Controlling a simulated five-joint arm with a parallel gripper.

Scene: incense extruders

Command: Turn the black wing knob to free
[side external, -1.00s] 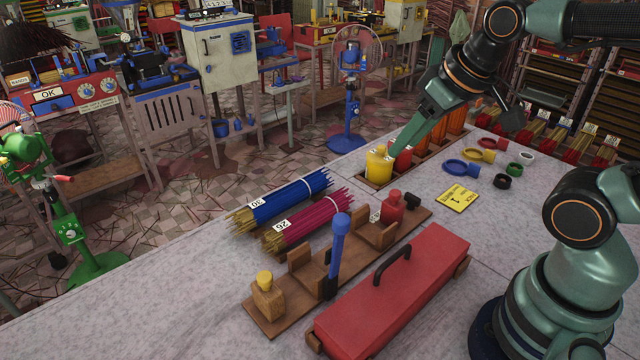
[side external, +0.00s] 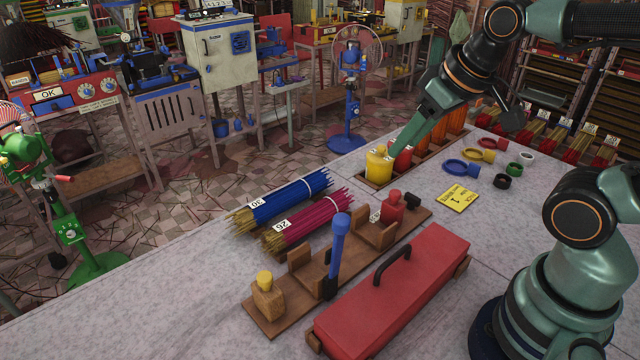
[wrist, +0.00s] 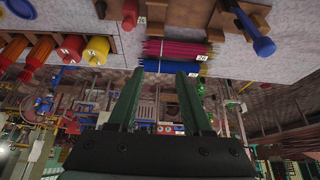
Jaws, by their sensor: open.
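A small black knob (side external: 411,200) sits at the right end of the wooden fixture (side external: 272,316), beside a red block (side external: 391,208). I take it for the wing knob; its wings and setting are too small to read. It shows as a dark shape at the top edge of the wrist view (wrist: 100,9), left of the red block (wrist: 130,13). My gripper (side external: 393,149) is up and behind the knob in the side view, well apart from it, by the yellow canister (side external: 378,168). In the wrist view its two green fingers (wrist: 160,73) are spread and empty.
A blue-topped lever (side external: 339,245) stands upright on the fixture. A red lidded box (side external: 430,270) lies in front. Blue (side external: 290,199) and magenta (side external: 308,223) stick bundles lie behind. Several coloured rings and a yellow card (side external: 457,197) lie right of the knob.

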